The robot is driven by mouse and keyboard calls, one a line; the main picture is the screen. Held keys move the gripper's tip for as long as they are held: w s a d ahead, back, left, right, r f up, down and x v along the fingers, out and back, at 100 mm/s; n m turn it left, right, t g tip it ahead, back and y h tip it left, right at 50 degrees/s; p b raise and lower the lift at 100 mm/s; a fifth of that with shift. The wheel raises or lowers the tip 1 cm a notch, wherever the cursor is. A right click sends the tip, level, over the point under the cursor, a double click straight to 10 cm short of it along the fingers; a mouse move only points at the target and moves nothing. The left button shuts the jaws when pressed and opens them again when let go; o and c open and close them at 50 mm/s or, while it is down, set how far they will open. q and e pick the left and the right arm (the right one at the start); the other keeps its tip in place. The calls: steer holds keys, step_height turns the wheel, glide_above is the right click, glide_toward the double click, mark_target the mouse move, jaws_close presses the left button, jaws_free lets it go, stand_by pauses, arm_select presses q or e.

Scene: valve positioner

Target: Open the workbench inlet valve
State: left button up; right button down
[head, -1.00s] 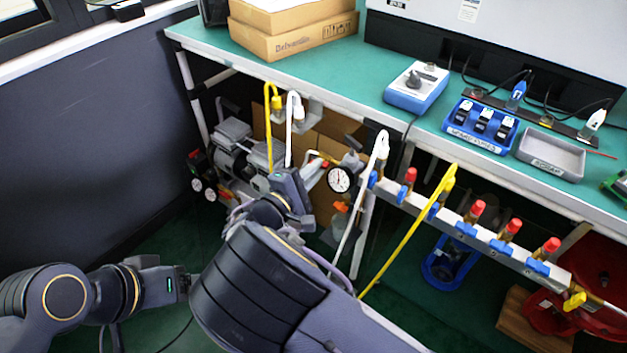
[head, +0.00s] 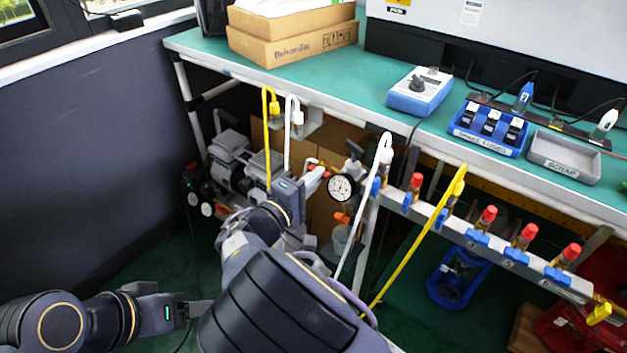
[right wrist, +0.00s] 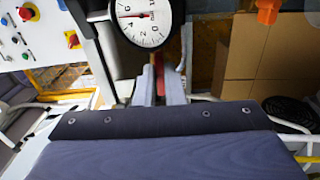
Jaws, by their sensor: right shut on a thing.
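My right gripper (head: 313,181) is at the pipework under the workbench, just left of the round pressure gauge (head: 341,187). Its fingers (right wrist: 159,88) are shut on a narrow red part, which I take as the inlet valve's handle (right wrist: 158,70). Only a little red shows between and beside the fingers; the valve body is mostly hidden. In the right wrist view the gauge (right wrist: 143,20) is right above the fingertips. My left gripper (head: 197,309) is low at the left, partly behind my right arm; its fingers cannot be made out.
Yellow (head: 420,240) and white (head: 362,215) hoses hang in front of the bench. A manifold rail (head: 490,243) with red-capped, blue-handled valves runs along the right. Pump equipment (head: 228,145) stands at left. Cardboard boxes (right wrist: 245,55) are behind the gripper.

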steer(key=c, duration=1.5)
jaws_free()
steer(key=shift+r, duration=0.2)
steer(key=o, duration=0.5)
step_height(320, 180, up, 6)
steer(key=s+p, duration=0.2)
steer(key=shift+p, duration=0.35)
steer(key=s+r+p, duration=0.1)
steer(key=s+r, duration=0.2)
steer(key=shift+r, duration=0.2)
steer(key=c, duration=0.5)
steer(key=shift+s+d+r+p, duration=0.1)
steer(key=shift+s+r+p, duration=0.35)
steer(key=shift+s, duration=1.05)
steer(key=shift+s+a+r+p, duration=0.1)
steer(key=shift+s+r+p, duration=0.4)
steer(key=shift+s, duration=1)
steer(key=shift+s+d+r+p, duration=0.1)
steer(key=shift+s+r+p, duration=0.35)
steer(key=shift+s, duration=1.05)
